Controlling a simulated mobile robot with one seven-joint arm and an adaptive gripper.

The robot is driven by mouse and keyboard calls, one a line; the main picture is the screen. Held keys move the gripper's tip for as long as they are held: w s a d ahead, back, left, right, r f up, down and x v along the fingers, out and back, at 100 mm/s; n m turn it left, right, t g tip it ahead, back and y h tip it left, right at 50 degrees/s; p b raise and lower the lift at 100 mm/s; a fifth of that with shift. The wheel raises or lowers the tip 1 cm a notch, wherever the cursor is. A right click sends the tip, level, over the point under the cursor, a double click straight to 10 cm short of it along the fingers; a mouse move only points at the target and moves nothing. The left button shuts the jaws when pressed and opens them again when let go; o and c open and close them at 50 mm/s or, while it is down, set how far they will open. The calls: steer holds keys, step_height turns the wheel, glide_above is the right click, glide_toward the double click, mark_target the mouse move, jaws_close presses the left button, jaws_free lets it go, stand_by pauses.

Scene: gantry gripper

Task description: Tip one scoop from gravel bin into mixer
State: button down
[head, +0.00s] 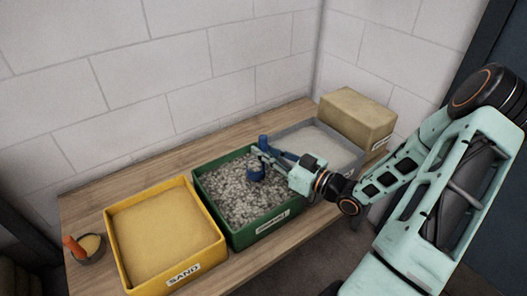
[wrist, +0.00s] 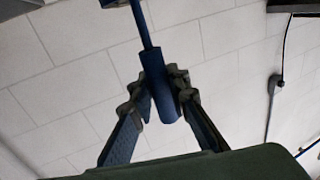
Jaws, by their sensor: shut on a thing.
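My gripper (head: 264,151) is over the green gravel bin (head: 266,229), shut on the handle of a blue scoop (head: 256,174). In the wrist view the blue handle (wrist: 161,88) sits between my two fingers (wrist: 160,92), with a thin rod running up from it. In the head view the scoop's bowl hangs low at the gravel (head: 229,190); whether it touches the gravel or holds any, I cannot tell. The bin is nearly full of grey stones. No mixer shows in either view.
A yellow bin (head: 173,277) marked SAND stands left of the gravel bin. A grey bin (head: 345,146) with pale contents and a tan block-like bag or box (head: 352,117) stand to the right. A block wall (head: 160,60) stands behind.

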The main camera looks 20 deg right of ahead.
step_height(320, 180, up, 2)
steer(key=shift+r+p, duration=0.1)
steer(key=shift+p, duration=0.5)
steer(key=shift+s+a+r+p, duration=0.2)
steer(key=shift+a+r+p, duration=0.4)
steer(key=shift+r, duration=0.15)
steer(key=shift+s+a+r+p, duration=0.15)
steer(key=shift+a+r+p, duration=0.4)
steer(key=shift+r, duration=0.2)
steer(key=shift+s+a+r+p, duration=0.2)
steer(key=shift+a+r+p, duration=0.35)
steer(key=shift+r, duration=0.2)
